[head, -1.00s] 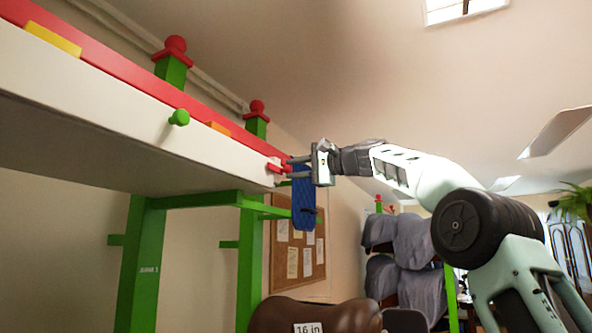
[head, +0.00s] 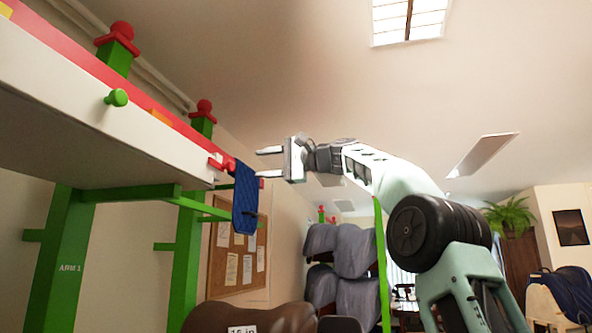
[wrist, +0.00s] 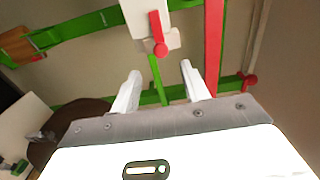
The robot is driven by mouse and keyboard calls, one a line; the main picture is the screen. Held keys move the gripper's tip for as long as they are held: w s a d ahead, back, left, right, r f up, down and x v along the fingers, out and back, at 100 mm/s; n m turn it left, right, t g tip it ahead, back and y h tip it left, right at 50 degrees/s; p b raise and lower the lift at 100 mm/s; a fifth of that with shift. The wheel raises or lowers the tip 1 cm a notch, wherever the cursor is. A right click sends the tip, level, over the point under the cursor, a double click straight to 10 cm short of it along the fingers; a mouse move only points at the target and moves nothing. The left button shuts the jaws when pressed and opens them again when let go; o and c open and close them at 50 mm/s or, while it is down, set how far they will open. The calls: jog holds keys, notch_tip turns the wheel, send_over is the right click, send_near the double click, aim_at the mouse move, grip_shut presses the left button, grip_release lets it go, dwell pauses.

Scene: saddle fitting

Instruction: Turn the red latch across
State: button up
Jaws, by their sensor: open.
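My gripper (head: 260,162) is open and empty, to the right of the latch with a clear gap. In the wrist view the gripper (wrist: 160,70) has its fingertips apart, and the latch knob lies just beyond the space between them.
A blue quilted pad (head: 245,200) hangs by the beam end, below and left of my fingers. Green posts (head: 185,255) hold up the beam. A green knob (head: 117,98) sticks out of its side. A brown saddle (head: 250,316) is below. The air above my gripper is free.

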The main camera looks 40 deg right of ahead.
jog(key=b+v, duration=0.2)
jog(key=v, duration=0.7)
